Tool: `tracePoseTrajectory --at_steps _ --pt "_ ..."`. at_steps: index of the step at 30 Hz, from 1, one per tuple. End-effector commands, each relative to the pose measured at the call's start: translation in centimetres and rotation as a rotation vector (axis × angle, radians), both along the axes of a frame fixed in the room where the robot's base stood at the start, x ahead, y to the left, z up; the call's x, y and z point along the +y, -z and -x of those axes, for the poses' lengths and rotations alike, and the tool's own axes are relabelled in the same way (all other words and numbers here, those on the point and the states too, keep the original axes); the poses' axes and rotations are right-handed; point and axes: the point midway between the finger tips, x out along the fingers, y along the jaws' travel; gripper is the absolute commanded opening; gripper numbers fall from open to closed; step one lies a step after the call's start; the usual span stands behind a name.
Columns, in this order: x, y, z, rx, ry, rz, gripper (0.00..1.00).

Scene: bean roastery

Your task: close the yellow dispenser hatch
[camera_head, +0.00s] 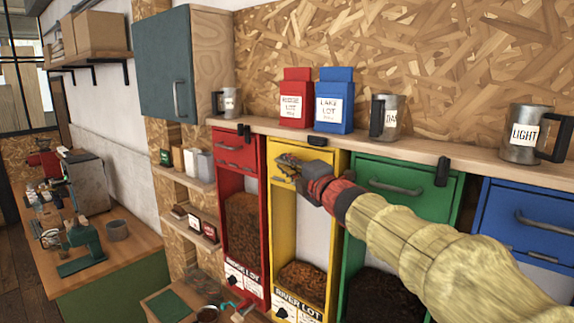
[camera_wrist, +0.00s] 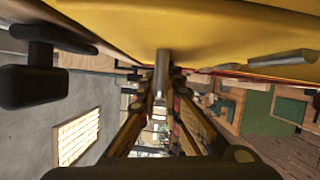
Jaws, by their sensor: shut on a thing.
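The yellow dispenser (camera_head: 263,225) stands between the red and green ones, with a "RIVER LOT" label and dark beans low inside. Its yellow hatch (camera_head: 320,157) is at the top, partly hidden behind my gripper; how far it stands open is hard to tell. My gripper (camera_head: 285,163) is at the left part of the hatch front, closed around its metal handle. In the wrist view, the yellow hatch (camera_wrist: 210,30) fills the top, and a grey metal piece of the handle (camera_wrist: 162,68) sits between the fingertips of my gripper (camera_wrist: 160,92).
The red dispenser (camera_head: 265,215) is close on the left and the green dispenser (camera_head: 402,176) on the right. Above, a wooden shelf (camera_head: 362,142) carries a red bag (camera_head: 295,98), a blue bag (camera_head: 335,100) and metal mugs. A black catch (camera_head: 317,141) sits at the shelf edge above the hatch.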

Motion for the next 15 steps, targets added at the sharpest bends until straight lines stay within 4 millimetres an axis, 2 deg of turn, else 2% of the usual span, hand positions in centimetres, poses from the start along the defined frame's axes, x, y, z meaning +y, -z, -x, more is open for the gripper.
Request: tracePoseTrajectory --at_steps 6,7,15 --pt "-0.11 -0.41 0.03 -0.006 0.002 0.000 0.00" --pt "-0.12 -0.41 0.03 -0.006 0.002 0.000 0.08" --pt "-0.12 -0.25 0.01 -0.003 0.003 -0.001 0.23"
